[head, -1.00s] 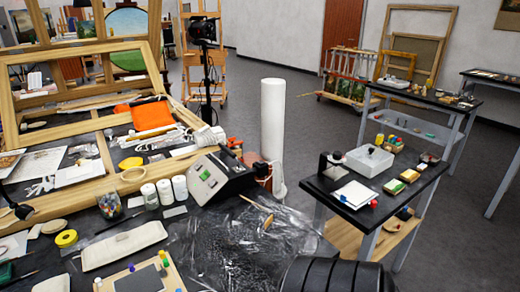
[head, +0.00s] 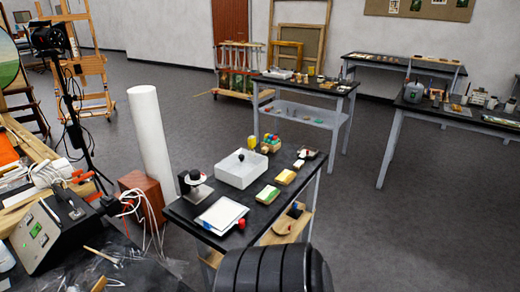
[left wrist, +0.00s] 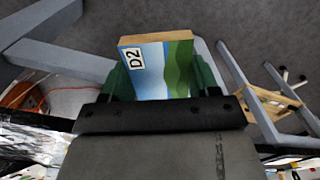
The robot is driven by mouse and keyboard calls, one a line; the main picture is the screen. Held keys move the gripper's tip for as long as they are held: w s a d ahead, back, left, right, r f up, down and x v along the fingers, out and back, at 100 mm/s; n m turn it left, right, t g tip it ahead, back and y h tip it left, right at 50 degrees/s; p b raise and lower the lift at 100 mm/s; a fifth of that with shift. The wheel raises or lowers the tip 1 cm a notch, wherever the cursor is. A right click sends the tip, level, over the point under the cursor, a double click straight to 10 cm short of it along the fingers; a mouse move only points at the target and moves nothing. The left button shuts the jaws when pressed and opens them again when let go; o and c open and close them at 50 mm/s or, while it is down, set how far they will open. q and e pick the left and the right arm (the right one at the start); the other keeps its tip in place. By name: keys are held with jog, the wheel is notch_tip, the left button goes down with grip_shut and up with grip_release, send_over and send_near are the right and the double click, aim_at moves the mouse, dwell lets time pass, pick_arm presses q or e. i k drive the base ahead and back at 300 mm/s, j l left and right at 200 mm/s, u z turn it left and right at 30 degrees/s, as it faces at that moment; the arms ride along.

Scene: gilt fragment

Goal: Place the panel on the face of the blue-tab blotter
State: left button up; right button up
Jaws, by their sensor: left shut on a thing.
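My left gripper (left wrist: 160,82) is shut on the panel (left wrist: 158,62), seen in the left wrist view. The panel is a small block with a wooden edge, a painted green and blue face and a "D2" label. The dark fingers hold its two sides. A flat white blotter (head: 220,215) lies on the near end of the black-topped table in the head view. My right gripper is in neither view.
Beside the blotter are a black stand (head: 192,181), a white basin (head: 241,170), a red knob (head: 241,223) and yellow-green blocks (head: 266,194). A white roll (head: 152,145) stands to the left. Open floor (head: 420,225) lies to the right.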

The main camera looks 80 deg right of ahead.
aim_at(222, 213)
jog(key=k+l+z, duration=0.1)
jog(key=l, duration=0.35)
jog(key=k+l, duration=0.2)
jog(key=l, duration=0.25)
jog(key=k+l+z, duration=0.15)
jog(key=l, duration=0.35)
jog(key=k+l, duration=0.1)
jog(key=l, duration=0.35)
jog(key=k+l+z, duration=0.15)
jog(key=l, duration=0.35)
jog(key=k+l, duration=0.1)
jog(key=l, duration=0.35)
jog(key=z, duration=0.05)
